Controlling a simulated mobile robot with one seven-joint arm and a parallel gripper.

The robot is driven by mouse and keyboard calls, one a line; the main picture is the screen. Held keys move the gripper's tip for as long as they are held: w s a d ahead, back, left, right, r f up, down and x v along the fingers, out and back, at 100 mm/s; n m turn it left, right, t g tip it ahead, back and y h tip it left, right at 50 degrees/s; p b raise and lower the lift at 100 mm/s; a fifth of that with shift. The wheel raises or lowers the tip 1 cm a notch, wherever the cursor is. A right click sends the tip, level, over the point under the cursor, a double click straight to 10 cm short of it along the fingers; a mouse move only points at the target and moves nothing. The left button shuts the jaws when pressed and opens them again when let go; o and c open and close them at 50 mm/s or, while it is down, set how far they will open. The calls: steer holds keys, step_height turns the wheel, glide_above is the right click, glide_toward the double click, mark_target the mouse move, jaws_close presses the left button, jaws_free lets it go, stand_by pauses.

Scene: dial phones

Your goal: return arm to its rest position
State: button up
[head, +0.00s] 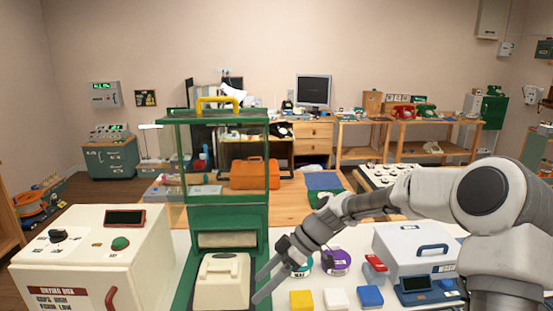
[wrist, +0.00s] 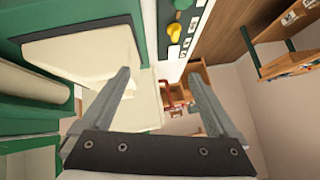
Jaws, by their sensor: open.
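My gripper (head: 268,283) is in the head view at the lower middle, just right of a green frame (head: 180,256) with a yellow handle. A cream box-shaped thing (head: 222,280) sits low inside the frame, close to my fingers. In the wrist view my gripper (wrist: 165,98) has its two fingers spread wide, with nothing held between them. The cream thing also shows in the wrist view (wrist: 80,52), left of the fingers. My arm (head: 405,195) reaches in from the right, bent, above the white table. Whether a finger touches the frame cannot be told.
A cream drying box (head: 150,250) stands left of the frame. To the right on the table are colored blocks (head: 370,296), tape-like rolls (head: 336,262) and a white case with a blue handle (head: 405,244). Behind are an orange toolbox (head: 255,174) and shelves with phones.

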steer(key=s+d+r+m+t+h+p, duration=0.1)
steer(key=s+d+r+m+t+h, duration=0.3)
steer(key=s+d+r+m, duration=0.4)
steer(key=s+d+r+m+t+h+p, duration=0.2)
steer(key=s+d+r+m, duration=0.6)
steer(key=s, duration=0.7)
steer(key=shift+d+r+m+t+h, duration=0.15)
steer(key=shift+r+m+t+h, duration=0.35)
steer(key=shift+r+t+h, duration=0.6)
steer(key=shift+f, duration=0.35)
